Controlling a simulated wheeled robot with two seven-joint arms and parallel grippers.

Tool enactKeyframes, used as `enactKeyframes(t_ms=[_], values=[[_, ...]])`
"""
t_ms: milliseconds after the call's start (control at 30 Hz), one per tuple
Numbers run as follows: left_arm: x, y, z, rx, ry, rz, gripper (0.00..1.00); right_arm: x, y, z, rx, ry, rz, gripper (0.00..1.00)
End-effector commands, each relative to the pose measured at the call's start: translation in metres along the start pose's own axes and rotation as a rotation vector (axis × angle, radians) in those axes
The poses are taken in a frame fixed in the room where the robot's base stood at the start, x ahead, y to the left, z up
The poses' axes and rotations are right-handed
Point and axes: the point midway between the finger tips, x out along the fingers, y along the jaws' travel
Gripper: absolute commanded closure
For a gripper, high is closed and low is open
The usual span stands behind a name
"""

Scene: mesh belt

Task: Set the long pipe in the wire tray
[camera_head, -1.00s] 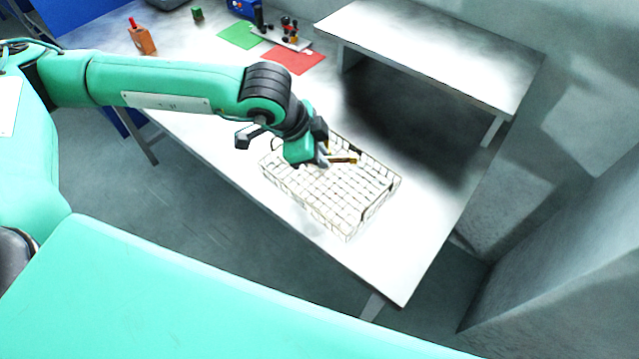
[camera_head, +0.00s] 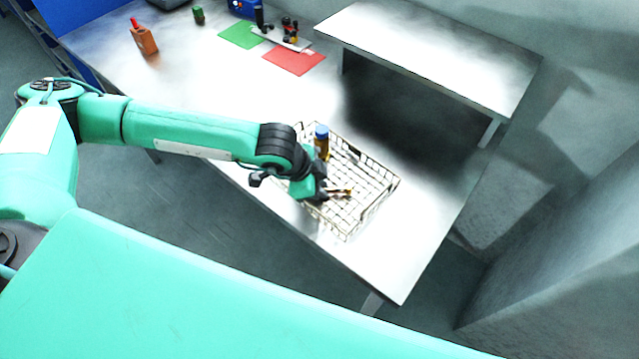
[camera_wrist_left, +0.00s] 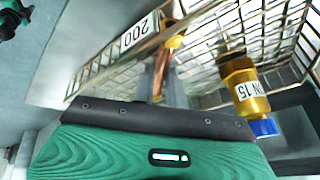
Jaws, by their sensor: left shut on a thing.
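My left gripper (camera_head: 322,190) is shut on a copper-coloured pipe (camera_head: 342,193), over the near left part of the wire tray (camera_head: 399,182). I cannot tell whether the pipe touches the tray floor. The right gripper is out of view.
A brass fitting with a blue cap (camera_head: 321,142) stands in the tray's far left part; its "DN 15" label shows in the wrist view (camera_wrist_left: 247,90). A raised shelf (camera_head: 430,50) stands behind. Red (camera_head: 295,60) and green (camera_head: 241,36) mats lie at the back.

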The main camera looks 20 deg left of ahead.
Motion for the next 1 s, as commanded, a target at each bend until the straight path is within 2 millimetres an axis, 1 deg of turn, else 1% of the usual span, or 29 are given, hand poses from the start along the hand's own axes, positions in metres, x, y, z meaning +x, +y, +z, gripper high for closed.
enactKeyframes(t_ms=[67, 100, 167, 200, 433, 567, 667, 900, 1000], values=[[0.0, 0.0, 0.0, 0.0, 0.001, -0.001, 1.0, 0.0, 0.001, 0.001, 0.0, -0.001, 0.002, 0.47], [0.0, 0.0, 0.0, 0.0, 0.0, 0.0, 0.79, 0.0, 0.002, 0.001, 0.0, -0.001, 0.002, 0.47], [0.0, 0.0, 0.0, 0.0, 0.0, 0.0, 0.67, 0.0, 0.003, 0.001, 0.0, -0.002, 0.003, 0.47], [0.0, 0.0, 0.0, 0.0, 0.0, 0.0, 0.65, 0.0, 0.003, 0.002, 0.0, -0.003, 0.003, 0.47], [-0.001, 0.0, 0.0, 0.0, 0.0, 0.0, 0.65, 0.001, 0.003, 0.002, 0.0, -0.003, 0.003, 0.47], [-0.009, -0.001, 0.0, 0.0, 0.001, -0.003, 0.65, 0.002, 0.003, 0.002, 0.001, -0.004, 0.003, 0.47], [-0.023, -0.002, 0.0, 0.0, 0.001, -0.004, 0.65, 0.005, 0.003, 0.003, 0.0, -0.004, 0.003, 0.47], [-0.063, -0.001, 0.0, 0.001, 0.001, -0.005, 0.65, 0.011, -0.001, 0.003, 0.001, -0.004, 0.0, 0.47], [-0.076, -0.002, -0.001, 0.001, 0.001, -0.005, 0.65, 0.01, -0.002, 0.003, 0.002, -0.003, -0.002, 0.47]])
